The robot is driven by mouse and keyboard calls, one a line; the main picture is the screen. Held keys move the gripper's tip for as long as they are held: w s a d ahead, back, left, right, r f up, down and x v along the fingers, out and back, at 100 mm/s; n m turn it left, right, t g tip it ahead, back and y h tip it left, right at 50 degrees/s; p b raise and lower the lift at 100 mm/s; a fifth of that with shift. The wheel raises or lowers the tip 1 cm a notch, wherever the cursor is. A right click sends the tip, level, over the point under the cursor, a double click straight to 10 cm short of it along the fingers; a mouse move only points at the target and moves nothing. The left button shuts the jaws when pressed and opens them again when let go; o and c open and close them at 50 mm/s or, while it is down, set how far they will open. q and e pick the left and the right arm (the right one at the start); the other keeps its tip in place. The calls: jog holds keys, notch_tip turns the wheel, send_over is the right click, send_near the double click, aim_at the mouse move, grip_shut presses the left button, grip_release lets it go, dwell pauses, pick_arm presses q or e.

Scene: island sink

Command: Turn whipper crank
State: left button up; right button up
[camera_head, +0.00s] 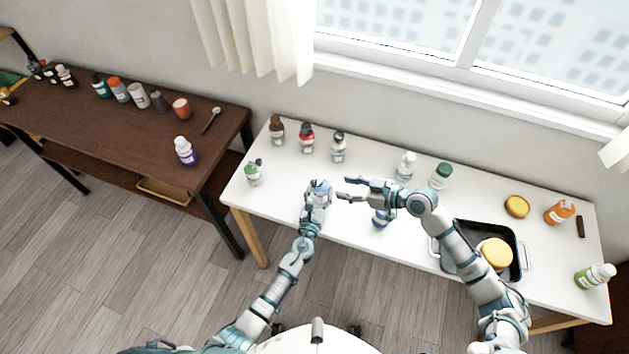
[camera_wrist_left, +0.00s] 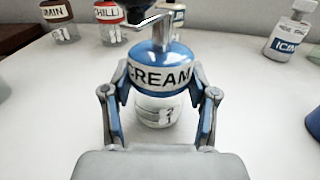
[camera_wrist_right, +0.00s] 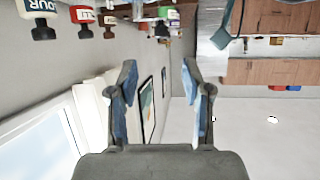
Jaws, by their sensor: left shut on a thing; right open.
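The whipper is a glass jar with a blue lid and a white "CREAM" band (camera_wrist_left: 158,75). In the left wrist view it stands upright between the fingers of my left gripper (camera_wrist_left: 160,115), which is shut on it. In the head view the whipper (camera_head: 321,186) is on the white table's left part. Its metal crank (camera_wrist_left: 150,20) shows at the top edge of the left wrist view, partly cut off. My right gripper (camera_head: 343,188) is open and empty just right of the whipper, fingers pointing left; its open fingers also show in the right wrist view (camera_wrist_right: 160,80).
Brown, red and grey-white bottles (camera_head: 307,138) stand behind the whipper, and a green-capped one (camera_head: 254,172) to its left. A blue bottle (camera_head: 381,218) stands below my right forearm. A black tray (camera_head: 518,262) is at the right; a brown table (camera_head: 120,125) stands left.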

aim_at(314, 181)
jog(key=x, duration=1.1)
jog(key=shift+w+a, duration=0.15)
jog(key=shift+a, duration=0.25)
grip_shut()
